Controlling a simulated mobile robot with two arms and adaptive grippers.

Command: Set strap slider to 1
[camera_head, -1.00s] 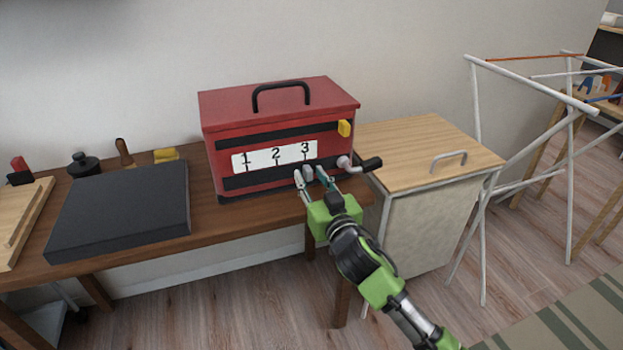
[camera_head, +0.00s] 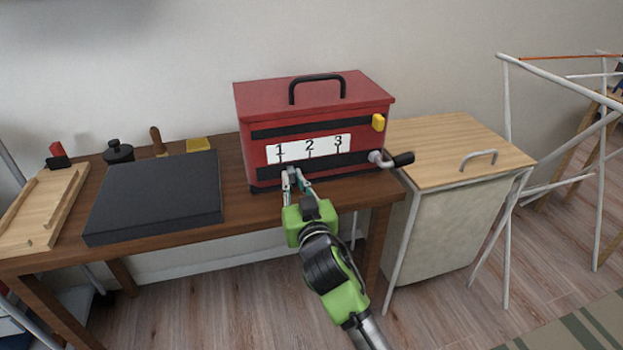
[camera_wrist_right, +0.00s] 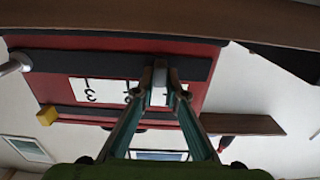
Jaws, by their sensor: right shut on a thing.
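A red metal box (camera_head: 265,112) with a black top handle stands on the brown table. Its front has a white label (camera_head: 325,146) marked 1, 2 and 3 above a black slot strip (camera_head: 330,169). The small grey strap slider (camera_head: 292,172) sits on this strip between marks 1 and 2, nearer 1. My right gripper (camera_head: 293,178) is shut on the slider from the front. My left gripper is out of view.
A crank (camera_head: 398,160) with a black grip and a yellow knob (camera_head: 378,122) stick out at the box's right. A dark flat case (camera_head: 155,195) lies left of it. A wooden-topped cabinet (camera_head: 440,140) and a white drying rack (camera_head: 507,150) stand right.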

